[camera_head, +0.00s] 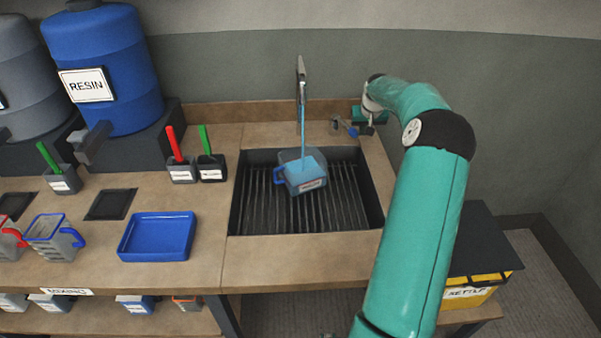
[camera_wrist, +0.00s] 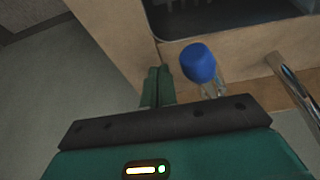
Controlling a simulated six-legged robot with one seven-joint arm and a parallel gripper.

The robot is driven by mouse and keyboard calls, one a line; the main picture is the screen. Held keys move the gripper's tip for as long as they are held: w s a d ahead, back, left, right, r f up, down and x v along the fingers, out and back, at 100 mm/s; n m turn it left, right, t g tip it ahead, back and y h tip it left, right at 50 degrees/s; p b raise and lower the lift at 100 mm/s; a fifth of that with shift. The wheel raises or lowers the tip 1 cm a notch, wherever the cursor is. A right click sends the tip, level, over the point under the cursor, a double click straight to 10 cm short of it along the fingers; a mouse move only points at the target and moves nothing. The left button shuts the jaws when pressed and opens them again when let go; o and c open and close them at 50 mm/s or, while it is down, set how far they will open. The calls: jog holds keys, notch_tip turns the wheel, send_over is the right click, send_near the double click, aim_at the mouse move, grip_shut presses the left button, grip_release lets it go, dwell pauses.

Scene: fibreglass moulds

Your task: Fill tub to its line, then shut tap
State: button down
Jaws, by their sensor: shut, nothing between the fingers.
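A clear-walled tub (camera_head: 305,186) with a blue handle and a label stands on the grating of the sink. A blue stream runs from the tall metal tap (camera_head: 301,75) into it, and blue liquid shows inside. I cannot make out the fill line or the exact level. The blue tap knob (camera_head: 352,131) sits at the back right of the sink; it also shows in the wrist view (camera_wrist: 198,62). My gripper (camera_wrist: 158,82) is shut and empty just left of the knob in the wrist view, apparently apart from it.
The sink's grating (camera_head: 345,200) is clear around the tub. A blue tray (camera_head: 157,237), pots with red and green sticks, and the blue RESIN drum (camera_head: 105,70) stand left. A yellow bin (camera_head: 470,295) is at lower right. The metal spout (camera_wrist: 290,75) is right of the knob.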

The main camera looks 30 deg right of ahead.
aim_at(352, 130)
jog(key=shift+w+a, duration=0.2)
jog(key=shift+a, duration=0.8)
jog(key=shift+w+a, duration=0.15)
jog(key=shift+a, duration=0.85)
jog(key=shift+w+a, duration=0.15)
jog(key=shift+a, duration=0.2)
notch_tip(352, 130, up, 8)
jog(key=d, duration=0.2)
jog(key=shift+s, duration=0.45)
